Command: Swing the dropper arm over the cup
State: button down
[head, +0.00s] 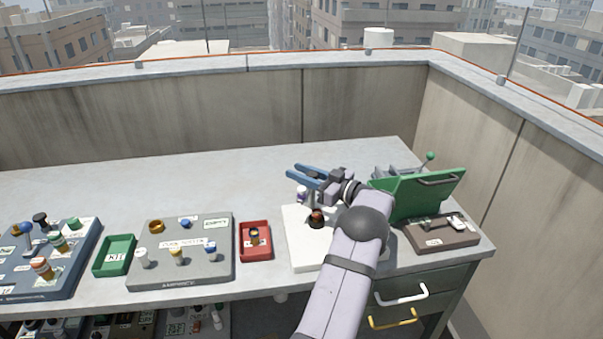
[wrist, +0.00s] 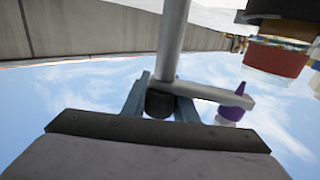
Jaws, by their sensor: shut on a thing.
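The dropper arm shows in the wrist view as a grey bar (wrist: 215,95) beside a grey post (wrist: 173,40), with a purple-tipped dropper (wrist: 236,97) at its end. The dropper also shows in the head view (head: 302,193), white and purple. My gripper (head: 295,173) has blue fingers, shut on the dropper arm near a dark knob (wrist: 160,104) at the post. The cup appears to be the dark reddish-brown round thing (head: 317,217) on the white base (head: 301,253). The dropper stands behind and left of it, apart from it in the picture. My arm hides part of the base.
A red tray (head: 243,228) and a grey panel with pegs (head: 160,226) stand left of the base. A green lidded box (head: 420,195) stands close on the right. The back of the bench (head: 180,180) is clear, up to the parapet wall.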

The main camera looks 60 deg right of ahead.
aim_at(317, 178)
jog(key=shift+a+r+n+y, duration=0.15)
jog(key=shift+n+y, duration=0.15)
jog(key=shift+y, duration=0.1)
jog(key=c, duration=1.4)
grip_release()
jog(key=shift+s+d+b, duration=0.15)
jog(key=shift+s+b, duration=0.35)
jog(key=shift+s, duration=1.35)
jog(key=shift+s+d+b, duration=0.1)
jog(key=shift+s+b, duration=0.35)
jog(key=shift+s, duration=1.35)
